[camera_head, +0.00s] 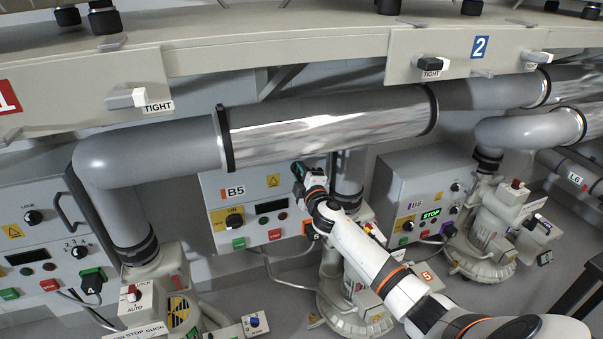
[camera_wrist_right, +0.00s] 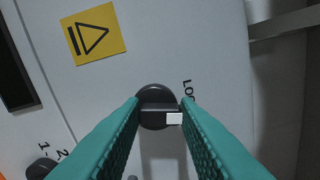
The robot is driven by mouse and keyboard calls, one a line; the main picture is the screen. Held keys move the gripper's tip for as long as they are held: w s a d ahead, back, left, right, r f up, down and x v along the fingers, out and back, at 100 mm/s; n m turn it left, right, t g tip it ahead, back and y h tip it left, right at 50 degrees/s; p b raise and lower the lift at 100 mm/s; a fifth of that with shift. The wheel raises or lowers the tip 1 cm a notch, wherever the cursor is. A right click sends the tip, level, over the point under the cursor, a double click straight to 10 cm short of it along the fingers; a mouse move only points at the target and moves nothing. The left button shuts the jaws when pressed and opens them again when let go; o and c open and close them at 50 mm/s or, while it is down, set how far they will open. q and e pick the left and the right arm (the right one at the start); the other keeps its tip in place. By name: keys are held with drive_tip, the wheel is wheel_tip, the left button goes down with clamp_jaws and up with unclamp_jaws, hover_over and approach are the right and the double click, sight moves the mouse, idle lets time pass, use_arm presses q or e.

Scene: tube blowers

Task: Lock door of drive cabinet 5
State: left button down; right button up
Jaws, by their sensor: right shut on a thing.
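Drive cabinet 5 (camera_head: 213,189) is the light grey box marked B5 in the head view, left of my right gripper (camera_head: 300,170). Its face also shows in the right wrist view (camera_wrist_right: 215,55). There, the round black lock knob (camera_wrist_right: 155,94) lies between the teal fingers of my right gripper (camera_wrist_right: 161,103), shut on its bar. A white mark sits at the bar's right end. The label beside it begins "Lo", and the rest is hidden by a finger. The head view hides the knob behind the gripper. My left gripper is not in view.
A large grey and silver pipe (camera_head: 330,118) runs just above the cabinet and gripper. A blower (camera_head: 345,305) stands below my right arm.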

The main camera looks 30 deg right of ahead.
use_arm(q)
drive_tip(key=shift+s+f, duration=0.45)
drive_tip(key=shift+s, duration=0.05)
use_arm(e)
drive_tip(key=shift+n, duration=1.3)
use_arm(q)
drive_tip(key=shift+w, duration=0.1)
use_arm(e)
drive_tip(key=shift+a+n, duration=0.1)
drive_tip(key=shift+n, duration=0.2)
drive_tip(key=o, duration=1)
drive_tip(key=shift+s+a, duration=0.1)
drive_tip(key=shift+s, duration=0.25)
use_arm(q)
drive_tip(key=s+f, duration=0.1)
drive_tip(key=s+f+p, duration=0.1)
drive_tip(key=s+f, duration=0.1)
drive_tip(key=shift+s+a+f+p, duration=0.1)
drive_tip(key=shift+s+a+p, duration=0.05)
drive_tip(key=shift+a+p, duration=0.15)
use_arm(e)
drive_tip(key=v, duration=1.1)
drive_tip(key=shift+s+f, duration=0.1)
